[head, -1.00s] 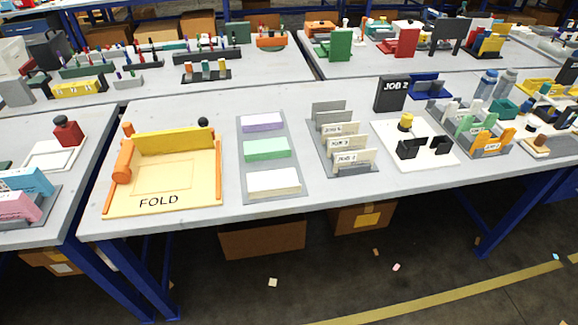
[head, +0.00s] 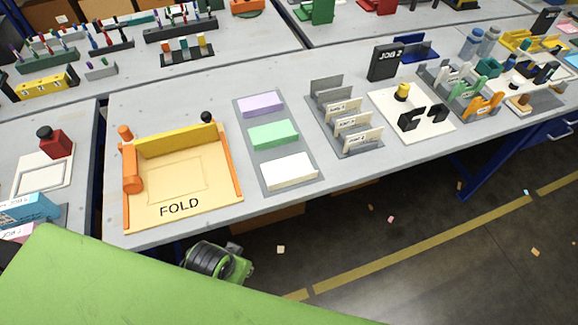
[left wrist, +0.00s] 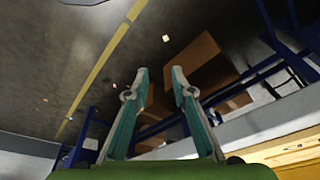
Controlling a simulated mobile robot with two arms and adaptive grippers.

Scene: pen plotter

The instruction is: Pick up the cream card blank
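The cream card blanks (head: 289,172) are a pale stack at the near end of a grey tray (head: 262,146) on the table. Green card (head: 273,134) and lilac card (head: 261,104) lie behind them in the same tray. My left arm crosses the lower left of the head view, and its wrist is below the table's front edge; the fingers do not show there. In the left wrist view my left gripper (left wrist: 159,70) is open and empty, its two teal-padded fingers apart over the floor. My right gripper is not in view.
The FOLD board (head: 178,187) with orange sides and a yellow bar stands left of the tray. A rack of upright dividers (head: 345,117) stands to its right. The table's front edge lies between my left wrist and the cards. Brown boxes (left wrist: 190,62) are under the table.

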